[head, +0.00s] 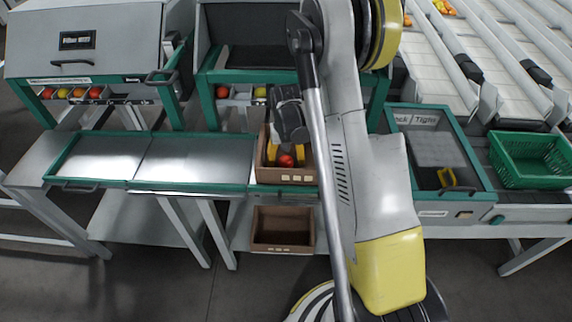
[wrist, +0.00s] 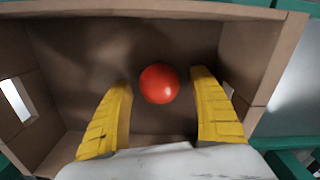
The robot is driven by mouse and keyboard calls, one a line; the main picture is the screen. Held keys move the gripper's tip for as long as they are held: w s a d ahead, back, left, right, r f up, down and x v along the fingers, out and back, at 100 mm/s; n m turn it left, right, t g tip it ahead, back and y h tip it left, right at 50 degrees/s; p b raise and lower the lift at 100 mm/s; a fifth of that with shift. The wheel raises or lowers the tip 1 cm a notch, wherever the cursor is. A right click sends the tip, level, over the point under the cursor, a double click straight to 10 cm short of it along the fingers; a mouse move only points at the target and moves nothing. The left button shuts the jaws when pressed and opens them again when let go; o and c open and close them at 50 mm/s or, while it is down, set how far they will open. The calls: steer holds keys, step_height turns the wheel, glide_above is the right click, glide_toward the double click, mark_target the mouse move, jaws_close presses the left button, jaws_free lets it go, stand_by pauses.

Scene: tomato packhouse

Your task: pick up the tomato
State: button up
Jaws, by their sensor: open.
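A red tomato (wrist: 159,83) lies on the floor of a brown box (wrist: 283,50) in the wrist view. In the head view the tomato (head: 286,160) shows inside the same box (head: 285,176), on the steel bench. My gripper (wrist: 164,78) points down into the box with its two yellow fingers apart. The tomato lies between and slightly beyond the fingertips, with a gap on each side, and nothing is held. In the head view my gripper (head: 285,152) is partly hidden by my own arm.
A second brown box (head: 283,248) sits on the shelf below. Flat steel trays (head: 190,158) with green rims lie empty to the left. A green crate (head: 530,160) stands at the right. The box walls stand close around my gripper.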

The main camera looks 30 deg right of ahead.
steer(key=c, duration=1)
steer(key=shift+o, duration=0.2)
steer(key=shift+r, duration=0.1)
